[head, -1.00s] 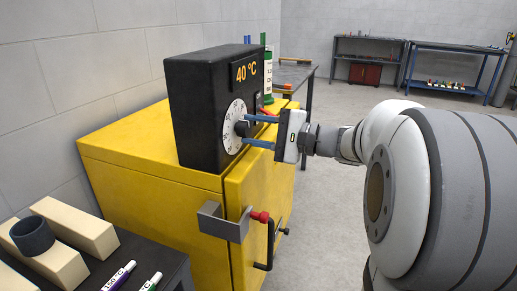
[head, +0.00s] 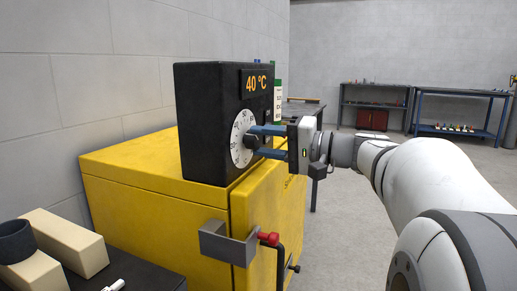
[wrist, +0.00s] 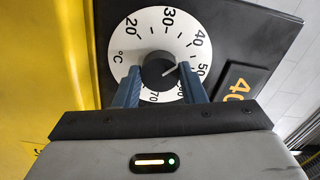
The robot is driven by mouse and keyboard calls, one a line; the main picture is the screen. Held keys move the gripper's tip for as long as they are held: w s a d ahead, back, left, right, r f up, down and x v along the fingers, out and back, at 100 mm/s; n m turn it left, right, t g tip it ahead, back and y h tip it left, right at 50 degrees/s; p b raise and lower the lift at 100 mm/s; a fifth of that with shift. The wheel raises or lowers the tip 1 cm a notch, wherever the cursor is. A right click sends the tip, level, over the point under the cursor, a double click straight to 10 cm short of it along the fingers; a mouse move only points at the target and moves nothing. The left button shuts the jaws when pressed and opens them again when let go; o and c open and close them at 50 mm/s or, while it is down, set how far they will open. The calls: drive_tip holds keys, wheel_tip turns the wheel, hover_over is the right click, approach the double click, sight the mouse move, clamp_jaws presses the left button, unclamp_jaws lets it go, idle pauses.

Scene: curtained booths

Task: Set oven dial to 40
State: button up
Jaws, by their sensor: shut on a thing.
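The oven dial (head: 239,155) is a white disc with black numbers on the front of a black control box (head: 203,125). Its black knob (wrist: 157,69) sits at the centre in the wrist view. An orange display (head: 257,83) on the box reads 40 °C. My gripper (head: 251,142) is shut on the knob, with one blue finger on each side. The fingers hide part of the scale's lower edge.
The box stands on a yellow cabinet (head: 140,172) with a grey bracket (head: 222,243) and a red-tipped black handle (head: 269,239) below the dial. A dark table with pale blocks (head: 65,243) is at lower left. Open floor lies to the right.

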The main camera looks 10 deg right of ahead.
drive_tip(key=shift+a+f, duration=0.1)
drive_tip(key=o, duration=1)
drive_tip(key=shift+s+d, duration=0.15)
drive_tip(key=shift+d, duration=0.1)
drive_tip(key=p+v, duration=0.2)
drive_tip(key=v, duration=0.5)
drive_tip(key=shift+s, duration=0.1)
